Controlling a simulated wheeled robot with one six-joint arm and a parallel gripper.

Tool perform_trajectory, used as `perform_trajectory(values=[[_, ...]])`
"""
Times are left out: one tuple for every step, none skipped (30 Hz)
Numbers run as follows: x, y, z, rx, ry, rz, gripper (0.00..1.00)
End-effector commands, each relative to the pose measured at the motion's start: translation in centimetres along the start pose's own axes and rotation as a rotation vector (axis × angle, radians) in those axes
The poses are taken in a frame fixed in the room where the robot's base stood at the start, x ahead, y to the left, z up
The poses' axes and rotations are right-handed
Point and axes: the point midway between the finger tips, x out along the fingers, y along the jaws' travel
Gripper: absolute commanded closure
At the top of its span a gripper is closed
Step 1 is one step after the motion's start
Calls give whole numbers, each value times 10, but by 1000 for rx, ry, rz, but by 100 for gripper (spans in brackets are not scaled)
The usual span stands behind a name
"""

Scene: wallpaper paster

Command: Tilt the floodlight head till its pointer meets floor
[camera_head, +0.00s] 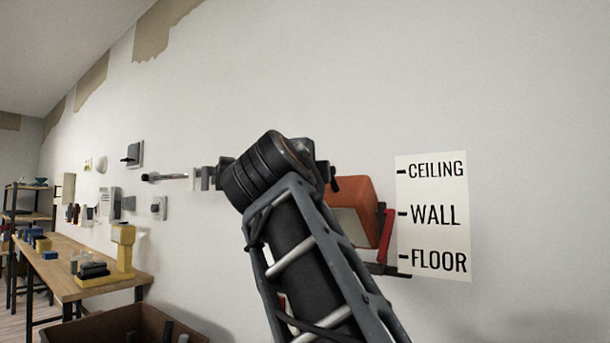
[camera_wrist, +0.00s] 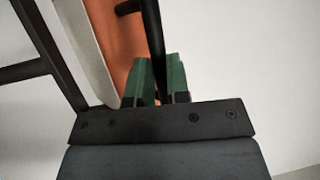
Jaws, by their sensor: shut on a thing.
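The floodlight head (camera_head: 352,203) is an orange box with a pale face, on the wall right of my arm. A red strip (camera_head: 386,236) stands at its right side. A thin dark piece (camera_head: 390,271) reaches right from its lower side, ending near the card, slightly below the FLOOR dash; I cannot tell for sure that it is the pointer. In the wrist view, my gripper (camera_wrist: 160,82) has its green fingertips shut on a black bar (camera_wrist: 154,35) beside the orange housing (camera_wrist: 116,30). In the head view my arm hides the fingers.
A white card (camera_head: 433,216) on the wall reads CEILING, WALL and FLOOR, top to bottom, each with a dash. Switches and fittings (camera_head: 133,154) are on the wall at left. A wooden bench (camera_head: 60,265) with tools and a brown box (camera_head: 135,325) stand lower left.

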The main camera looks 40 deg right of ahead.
Motion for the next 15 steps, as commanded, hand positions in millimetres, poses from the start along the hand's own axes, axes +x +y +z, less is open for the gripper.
perform_trajectory(values=[[0,3,1,0,-1,7,100],[0,3,1,0,-1,8,100],[0,3,1,0,-1,8,80],[0,3,1,0,-1,8,77],[0,3,1,0,-1,7,74],[0,2,1,0,-1,7,70],[0,2,1,0,-1,6,67],[0,2,1,0,-1,6,64],[0,2,1,0,-1,6,61],[0,2,1,0,0,5,58],[0,2,0,0,0,5,58],[0,2,0,0,0,5,58],[0,2,0,0,0,5,58],[0,2,0,0,0,5,58],[0,2,0,0,0,4,58]])
